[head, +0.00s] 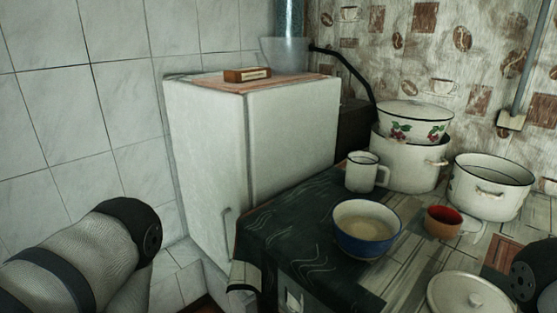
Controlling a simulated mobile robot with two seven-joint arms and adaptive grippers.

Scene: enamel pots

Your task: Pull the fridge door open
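A small white fridge (290,135) stands against the tiled wall, left of the table. Its door (205,150) faces left and front and looks closed. A thin upright handle (229,224) sits low on the door near its right edge, close to the table corner. My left arm comes in at the lower left, in front of the tiled wall and apart from the fridge; its gripper is not visible. Only a dark piece of my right arm shows at the right edge, over the table; its gripper is not visible.
A table (330,207) with a dark cloth stands beside the fridge. It bears a blue bowl (367,240), white mug (360,176), red-brown cup (443,221), lid (470,296) and enamel pots (494,192). A small box (247,74) and a clear container (285,55) sit on the fridge.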

